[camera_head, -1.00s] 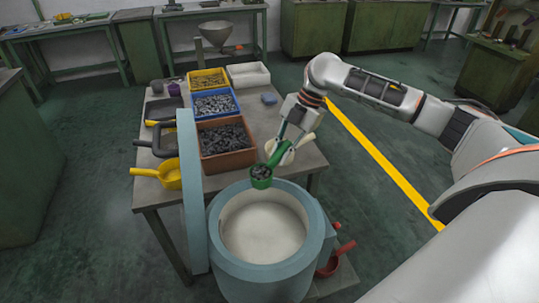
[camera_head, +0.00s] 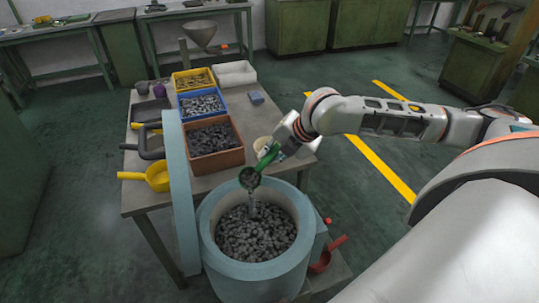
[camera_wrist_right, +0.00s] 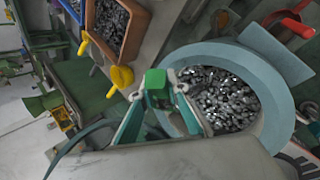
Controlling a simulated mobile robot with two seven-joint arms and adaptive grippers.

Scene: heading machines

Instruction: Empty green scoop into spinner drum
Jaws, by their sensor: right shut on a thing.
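The green scoop (camera_head: 251,178) is over the back rim of the spinner drum, tilted with its mouth toward the drum. Grey metal parts fall from it in a stream. The round blue-grey spinner drum (camera_head: 211,262) is open and holds a wide layer of grey parts. My right gripper (camera_head: 268,155) is shut on the green scoop's handle. In the right wrist view the scoop's green handle end (camera_wrist_right: 156,82) shows between the fingers, and the drum (camera_wrist_right: 283,110) with parts lies to the right. My left gripper is not in view.
A table (camera_head: 140,200) behind the drum bears yellow, blue and brown bins (camera_head: 224,160) of parts. A yellow scoop (camera_head: 158,177) lies at its left. The blue-grey lid (camera_head: 180,200) stands upright left of the drum. A red scoop (camera_head: 322,262) sits low at right.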

